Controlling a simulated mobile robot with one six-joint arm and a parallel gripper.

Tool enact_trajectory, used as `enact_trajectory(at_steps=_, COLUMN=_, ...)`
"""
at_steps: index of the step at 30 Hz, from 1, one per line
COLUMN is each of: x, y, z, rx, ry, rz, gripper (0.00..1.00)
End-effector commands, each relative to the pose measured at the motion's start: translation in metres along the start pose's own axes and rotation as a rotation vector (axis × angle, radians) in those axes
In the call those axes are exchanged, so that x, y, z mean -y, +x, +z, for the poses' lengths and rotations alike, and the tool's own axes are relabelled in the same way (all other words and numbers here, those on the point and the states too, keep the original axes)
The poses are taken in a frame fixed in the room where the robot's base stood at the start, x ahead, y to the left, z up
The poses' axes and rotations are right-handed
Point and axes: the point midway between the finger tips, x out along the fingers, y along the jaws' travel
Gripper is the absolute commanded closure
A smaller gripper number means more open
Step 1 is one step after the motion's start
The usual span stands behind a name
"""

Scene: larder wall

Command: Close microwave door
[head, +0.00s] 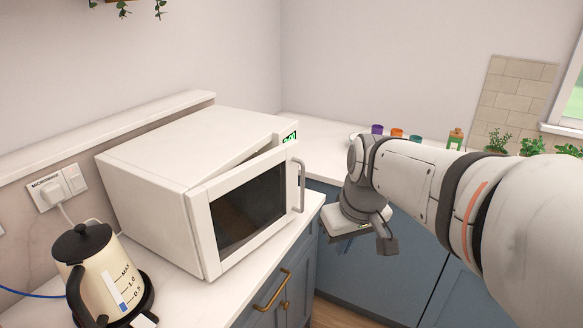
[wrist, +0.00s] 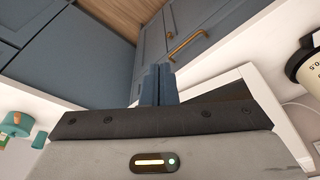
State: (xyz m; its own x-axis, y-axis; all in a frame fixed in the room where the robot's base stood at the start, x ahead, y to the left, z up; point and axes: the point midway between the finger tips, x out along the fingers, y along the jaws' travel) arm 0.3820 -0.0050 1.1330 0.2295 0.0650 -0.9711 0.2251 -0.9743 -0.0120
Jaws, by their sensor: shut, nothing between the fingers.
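The white microwave (head: 150,190) stands on the counter at the left of the head view. Its door (head: 247,208) has a dark window and is ajar, with a narrow gap showing along the top between door and body. The handle (head: 301,186) is on the door's right edge. My gripper (head: 387,246) is to the right of the handle and lower, apart from the door. In the wrist view its fingers (wrist: 158,84) are together and empty. A white frame, seemingly the microwave door (wrist: 268,112), lies to their right in that view.
A cream kettle (head: 92,272) stands in front of the microwave at lower left. Blue cabinets with a brass handle (head: 270,292) are below the counter. Small coloured cups (head: 397,133) and plants (head: 497,141) stand on the back counter. The space between door and gripper is free.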

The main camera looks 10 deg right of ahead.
Motion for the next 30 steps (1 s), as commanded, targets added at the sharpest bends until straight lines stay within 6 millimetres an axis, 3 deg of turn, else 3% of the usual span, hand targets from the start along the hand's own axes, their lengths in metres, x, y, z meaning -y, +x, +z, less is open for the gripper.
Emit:
enact_trajectory(at_steps=1, x=-0.010, y=-0.001, z=-0.028, rx=0.003, ry=-0.051, rz=-0.021, gripper=1.00)
enact_trajectory(at_steps=6, x=-0.044, y=-0.002, z=-0.111, rx=-0.018, ry=-0.280, rz=-0.100, gripper=1.00)
enact_trajectory(at_steps=9, x=-0.066, y=0.003, z=-0.153, rx=-0.045, ry=-0.411, rz=-0.142, gripper=1.00)
enact_trajectory(at_steps=13, x=-0.089, y=0.011, z=-0.192, rx=-0.084, ry=-0.551, rz=-0.179, gripper=1.00)
enact_trajectory(at_steps=18, x=-0.107, y=0.019, z=-0.219, rx=-0.121, ry=-0.660, rz=-0.204, gripper=1.00)
enact_trajectory(at_steps=23, x=-0.110, y=0.026, z=-0.225, rx=-0.130, ry=-0.689, rz=-0.210, gripper=1.00)
enact_trajectory(at_steps=30, x=-0.100, y=0.065, z=-0.226, rx=-0.128, ry=-0.689, rz=-0.213, gripper=1.00)
